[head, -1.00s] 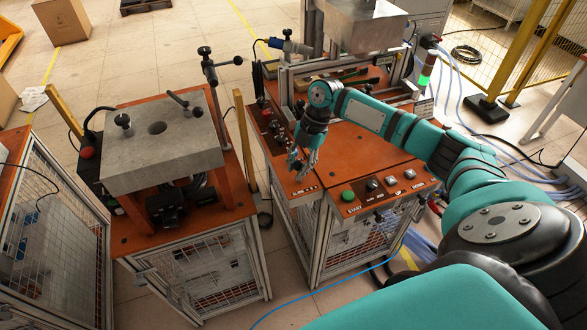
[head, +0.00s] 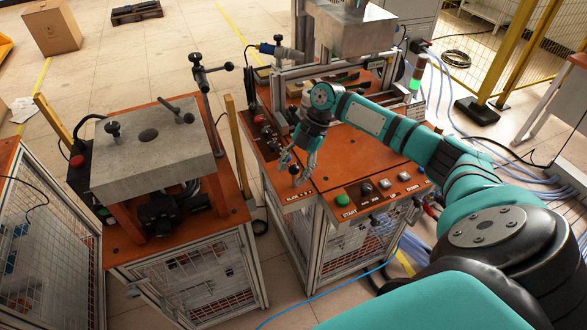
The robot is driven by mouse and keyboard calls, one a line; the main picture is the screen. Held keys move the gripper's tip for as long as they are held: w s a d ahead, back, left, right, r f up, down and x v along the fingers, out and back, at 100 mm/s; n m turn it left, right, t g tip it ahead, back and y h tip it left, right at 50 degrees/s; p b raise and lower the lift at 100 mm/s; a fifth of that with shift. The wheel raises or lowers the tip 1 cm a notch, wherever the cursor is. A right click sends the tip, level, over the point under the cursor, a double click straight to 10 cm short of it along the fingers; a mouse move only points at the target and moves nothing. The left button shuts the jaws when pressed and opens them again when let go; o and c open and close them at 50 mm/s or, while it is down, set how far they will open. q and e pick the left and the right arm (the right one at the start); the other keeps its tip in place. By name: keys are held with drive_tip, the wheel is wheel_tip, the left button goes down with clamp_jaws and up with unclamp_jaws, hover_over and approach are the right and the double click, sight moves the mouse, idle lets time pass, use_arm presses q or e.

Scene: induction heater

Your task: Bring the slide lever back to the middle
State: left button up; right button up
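The slide lever (head: 294,171) is a small dark-knobbed stick at the front left corner of the orange machine table, just behind a printed label. My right gripper (head: 297,166) is right at the lever, pointing down. Its fingers look spread, with the knob showing between or just in front of them. I cannot tell whether a finger touches the lever. The lever's exact tilt is hard to judge at this size. My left gripper is out of view.
A control panel with a green button (head: 343,200) and other switches lies right of the lever. More dark levers (head: 262,125) stand behind it. A metal block stand (head: 150,152) is on the left cart. The orange tabletop (head: 345,150) is clear under my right forearm.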

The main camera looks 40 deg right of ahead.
drive_tip(key=shift+d, duration=0.1)
drive_tip(key=v, duration=1.2)
drive_tip(key=shift+s+f, duration=0.15)
idle(0.3)
